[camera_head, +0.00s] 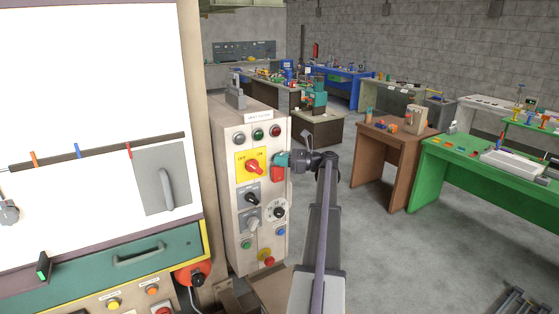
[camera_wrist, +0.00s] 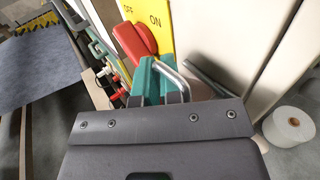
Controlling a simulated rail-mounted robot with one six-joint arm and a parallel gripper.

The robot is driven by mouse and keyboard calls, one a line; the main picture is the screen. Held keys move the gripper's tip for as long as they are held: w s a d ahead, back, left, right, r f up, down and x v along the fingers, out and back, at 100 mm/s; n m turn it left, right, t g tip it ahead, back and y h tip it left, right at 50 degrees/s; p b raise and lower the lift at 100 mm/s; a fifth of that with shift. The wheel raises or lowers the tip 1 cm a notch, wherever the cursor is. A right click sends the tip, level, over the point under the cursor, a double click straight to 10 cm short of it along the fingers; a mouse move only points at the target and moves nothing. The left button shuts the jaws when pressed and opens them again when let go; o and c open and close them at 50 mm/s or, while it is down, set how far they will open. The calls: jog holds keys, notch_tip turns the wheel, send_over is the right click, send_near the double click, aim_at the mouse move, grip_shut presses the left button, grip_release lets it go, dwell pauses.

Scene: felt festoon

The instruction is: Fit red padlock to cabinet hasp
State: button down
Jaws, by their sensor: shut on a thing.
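The red padlock (camera_head: 277,175) is at the teal fingertips of my gripper (camera_head: 282,160), at the right edge of the control cabinet (camera_head: 228,130). My gripper is shut on it. In the wrist view, the teal fingertips (camera_wrist: 150,84) show beside a bent metal shackle (camera_wrist: 173,74); I cannot make out the padlock's body there. Left of the padlock is the yellow OFF/ON plate (camera_head: 241,158) with a red rotary handle (camera_head: 255,167). The handle also shows in the wrist view (camera_wrist: 134,40), just beyond the fingertips. I cannot clearly make out the hasp. Contact between padlock and cabinet cannot be told.
Knobs, lamps and buttons cover the cabinet front, including a black-and-white dial (camera_head: 278,211) below the padlock. A large white board (camera_head: 90,80) stands at the left. A brown table (camera_head: 384,148) and a green workbench (camera_head: 450,165) stand right. Open floor lies between.

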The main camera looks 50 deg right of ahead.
jog(key=shift+s+d+f, duration=0.2)
jog(key=shift+s+d, duration=0.05)
jog(key=shift+s, duration=0.05)
dwell(1.0)
jog(key=shift+w+d, duration=0.25)
jog(key=shift+d, duration=0.4)
jog(key=shift+f, duration=0.1)
jog(key=shift+w+a+r+p, duration=0.1)
jog(key=shift+a+r+p, duration=0.1)
jog(key=shift+r+p, duration=0.2)
